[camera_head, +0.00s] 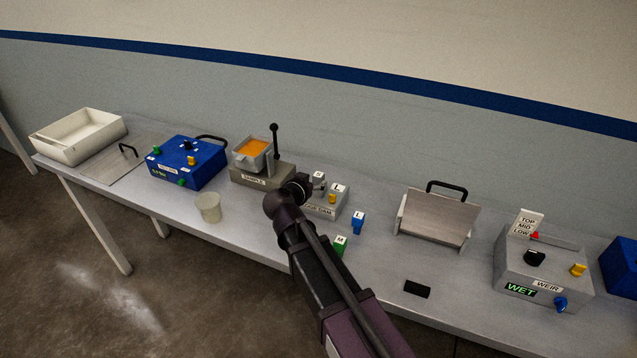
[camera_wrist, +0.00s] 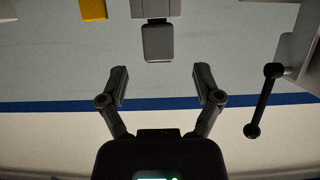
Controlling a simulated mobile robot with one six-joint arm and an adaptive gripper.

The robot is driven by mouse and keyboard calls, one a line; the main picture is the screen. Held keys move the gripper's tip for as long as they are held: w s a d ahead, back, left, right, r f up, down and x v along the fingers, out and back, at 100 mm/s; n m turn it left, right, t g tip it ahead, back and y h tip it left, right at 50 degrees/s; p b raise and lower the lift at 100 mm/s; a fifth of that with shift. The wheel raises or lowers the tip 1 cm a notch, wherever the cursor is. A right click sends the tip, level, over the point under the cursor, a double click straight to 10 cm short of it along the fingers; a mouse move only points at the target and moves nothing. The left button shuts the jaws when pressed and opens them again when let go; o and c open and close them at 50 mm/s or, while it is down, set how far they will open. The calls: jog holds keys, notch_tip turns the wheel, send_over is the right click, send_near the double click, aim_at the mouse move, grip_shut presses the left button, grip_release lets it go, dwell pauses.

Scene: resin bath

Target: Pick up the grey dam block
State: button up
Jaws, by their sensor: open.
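The grey dam block (camera_head: 319,178) stands on the grey rack marked DAM (camera_head: 318,212), beside a yellow block (camera_head: 334,194). In the wrist view the grey block (camera_wrist: 158,43) is just beyond my fingertips, roughly centred between them, with the yellow block (camera_wrist: 93,8) to its left. My gripper (camera_wrist: 161,82) is open, and nothing is between its fingers. In the head view my gripper (camera_head: 302,187) is at the left end of the rack, close to the grey block. My arm hides part of the rack, and the fingertips are hard to make out there.
The SAMPLE stand (camera_head: 262,174) with its upright black lever (camera_head: 274,142) is close on the left; the lever (camera_wrist: 263,100) is right of my fingers in the wrist view. Blue (camera_head: 358,223) and green (camera_head: 341,245) blocks and a cup (camera_head: 208,207) stand on the table.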

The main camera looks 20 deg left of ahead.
aim_at(316, 178)
jog(key=shift+b+x, duration=0.7)
jog(key=shift+x, duration=1.6)
jog(key=shift+d, duration=0.1)
jog(key=c, duration=1.1)
